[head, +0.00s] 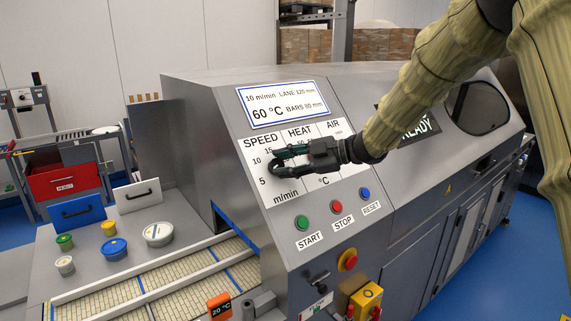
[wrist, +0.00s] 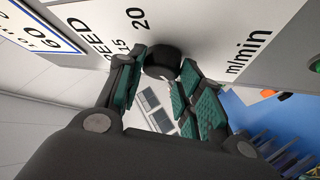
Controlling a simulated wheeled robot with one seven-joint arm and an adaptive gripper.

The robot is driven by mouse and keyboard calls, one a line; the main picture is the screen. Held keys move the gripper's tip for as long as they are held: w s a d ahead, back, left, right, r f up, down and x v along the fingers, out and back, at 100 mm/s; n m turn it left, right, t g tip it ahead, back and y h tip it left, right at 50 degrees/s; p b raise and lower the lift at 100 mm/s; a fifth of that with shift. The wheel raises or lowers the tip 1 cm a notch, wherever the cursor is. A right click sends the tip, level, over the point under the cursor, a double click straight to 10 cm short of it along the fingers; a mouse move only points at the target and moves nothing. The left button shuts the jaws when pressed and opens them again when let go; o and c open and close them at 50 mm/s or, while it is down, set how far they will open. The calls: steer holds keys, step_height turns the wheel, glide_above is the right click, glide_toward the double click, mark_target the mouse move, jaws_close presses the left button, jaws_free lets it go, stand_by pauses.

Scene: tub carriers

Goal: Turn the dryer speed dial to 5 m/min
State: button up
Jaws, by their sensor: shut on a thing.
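The speed dial, a dark round knob (wrist: 161,56), sits between the fingers of my gripper (wrist: 163,72) in the wrist view. My gripper is shut on it, reaching the panel from the right in the head view (head: 274,161). The fingers hide most of the dial there, and I cannot see where its pointer stands. The white speed scale (head: 258,142) shows 5, 10 and 15 at its left side, with m/min below. In the wrist view 20 and 15 show beside the knob. The display (head: 290,103) reads 10 m/min and 60 °C.
The heat and air scales lie right of the speed scale, partly behind my gripper. Below are the green start button (head: 302,222), red stop button (head: 337,207) and blue reset button (head: 365,193). A conveyor (head: 170,275) runs at lower left, beside several small tubs.

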steer(key=o, duration=1)
steer(key=shift+o, duration=0.2)
steer(key=v, duration=1.2)
